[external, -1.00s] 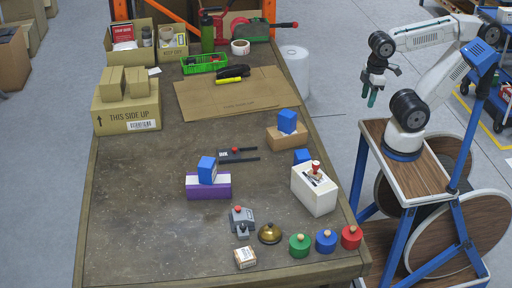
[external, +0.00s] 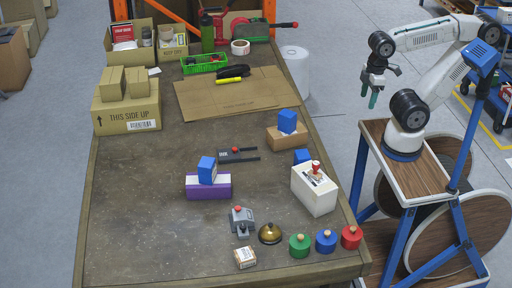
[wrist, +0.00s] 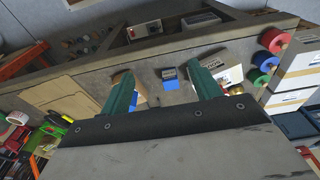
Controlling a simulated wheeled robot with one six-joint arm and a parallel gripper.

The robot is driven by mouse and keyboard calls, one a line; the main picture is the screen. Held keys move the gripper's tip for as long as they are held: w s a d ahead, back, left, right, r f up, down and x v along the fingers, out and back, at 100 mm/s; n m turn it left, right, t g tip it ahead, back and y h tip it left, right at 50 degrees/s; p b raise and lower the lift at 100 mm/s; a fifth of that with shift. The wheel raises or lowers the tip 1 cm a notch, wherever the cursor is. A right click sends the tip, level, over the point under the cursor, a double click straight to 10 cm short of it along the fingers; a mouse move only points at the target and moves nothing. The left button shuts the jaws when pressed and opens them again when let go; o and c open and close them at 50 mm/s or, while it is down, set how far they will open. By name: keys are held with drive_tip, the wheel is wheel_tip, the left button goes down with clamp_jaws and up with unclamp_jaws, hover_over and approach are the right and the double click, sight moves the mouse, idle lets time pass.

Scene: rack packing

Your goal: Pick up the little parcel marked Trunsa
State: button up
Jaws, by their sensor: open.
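No marking reading Trunsa is legible in either view, so I cannot tell which parcel bears it. A small white and brown parcel (external: 245,257) lies at the table's front edge. One small blue parcel (external: 207,170) sits on a purple box (external: 209,187). Another blue parcel (external: 287,121) sits on a brown box (external: 287,138). A third blue parcel (external: 301,156) is partly hidden behind a white box (external: 314,191). My gripper (external: 372,97) is open and empty, well right of the table. Its green fingers (wrist: 158,70) stand apart in the wrist view, with blue items beyond them.
A bell (external: 270,233), a grey device (external: 242,220) and green, blue and red knobbed cylinders (external: 326,242) stand near the front. A cardboard sheet (external: 235,94) and a large carton (external: 127,108) lie farther back. The table's left front (external: 135,220) is clear.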

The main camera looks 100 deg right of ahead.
drive_tip(key=shift+o, duration=1)
drive_tip(key=w+a+m+g+y, duration=0.1)
drive_tip(key=w+a+m+y, duration=0.1)
drive_tip(key=w+a, duration=0.65)
drive_tip(key=w+a+m+g+y, duration=0.1)
drive_tip(key=w+a+m+y, duration=0.2)
drive_tip(key=w, duration=1)
drive_tip(key=w+a+m+g+y, duration=0.1)
drive_tip(key=w+a+m+y, duration=0.1)
drive_tip(key=w+a, duration=0.65)
drive_tip(key=w+a+f+m+g+y, duration=0.1)
drive_tip(key=w+a+f+m, duration=0.2)
drive_tip(key=w, duration=0.4)
drive_tip(key=w+a+f+m+y, duration=0.1)
drive_tip(key=w+a+f+y, duration=0.1)
drive_tip(key=w+f, duration=0.45)
drive_tip(key=m+y, duration=0.3)
drive_tip(key=m, duration=0.1)
approach(246, 257)
drive_tip(key=shift+s+a, duration=0.15)
drive_tip(key=shift+a, duration=0.25)
drive_tip(key=shift+a+f+m, duration=0.2)
drive_tip(key=shift+f+m, duration=0.1)
drive_tip(key=x, duration=0.7)
drive_tip(key=shift+a+f, duration=0.15)
drive_tip(key=shift+a, duration=0.15)
drive_tip(key=c, duration=1.1)
